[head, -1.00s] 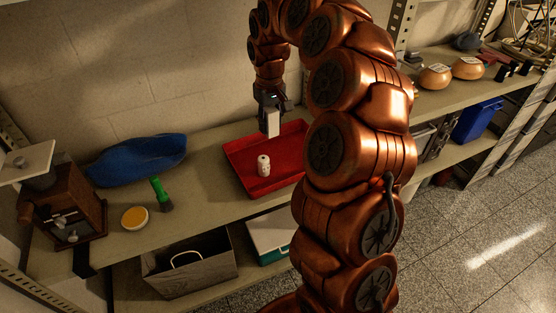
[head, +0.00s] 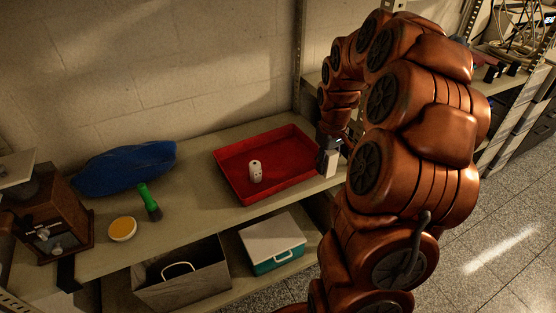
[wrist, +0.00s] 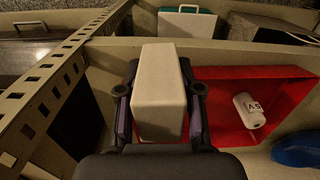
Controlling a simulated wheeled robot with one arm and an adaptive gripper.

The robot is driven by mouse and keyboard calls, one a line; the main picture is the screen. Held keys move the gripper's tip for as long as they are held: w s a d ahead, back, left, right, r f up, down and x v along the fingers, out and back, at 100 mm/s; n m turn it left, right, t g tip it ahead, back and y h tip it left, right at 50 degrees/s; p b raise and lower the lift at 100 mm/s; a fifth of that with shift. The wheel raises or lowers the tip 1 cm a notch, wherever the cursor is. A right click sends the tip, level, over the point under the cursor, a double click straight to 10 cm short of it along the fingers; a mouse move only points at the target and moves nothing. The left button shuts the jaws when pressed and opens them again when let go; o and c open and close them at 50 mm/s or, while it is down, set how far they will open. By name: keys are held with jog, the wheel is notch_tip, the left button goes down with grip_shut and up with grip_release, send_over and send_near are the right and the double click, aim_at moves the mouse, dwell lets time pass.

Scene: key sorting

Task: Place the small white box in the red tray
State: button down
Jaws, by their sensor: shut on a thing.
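My gripper (wrist: 160,105) is shut on the small white box (wrist: 160,88), with a finger on each side of it. In the head view my gripper (head: 330,143) and the box (head: 327,164) hang at the right end of the red tray (head: 294,155), partly hidden by my arm. The tray lies on the shelf top. In the wrist view the tray (wrist: 220,118) is to the right of the box, which covers its near left part. I cannot tell the box's exact height.
Left of the tray are a blue cloth-like bundle (head: 125,168), a green-handled tool (head: 149,202), a yellow round tin (head: 122,229) and a wooden grinder (head: 52,215). A metal shelf post (head: 299,60) rises behind the tray's right end.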

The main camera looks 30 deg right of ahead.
send_over(290, 158)
jog(key=shift+f, duration=2.45)
jog(key=shift+f, duration=0.2)
jog(key=c, duration=0.8)
grip_release()
jog(key=shift+o, duration=0.2)
jog(key=shift+r, duration=0.15)
notch_tip(290, 158, up, 12)
jog(key=shift+a+r, duration=0.1)
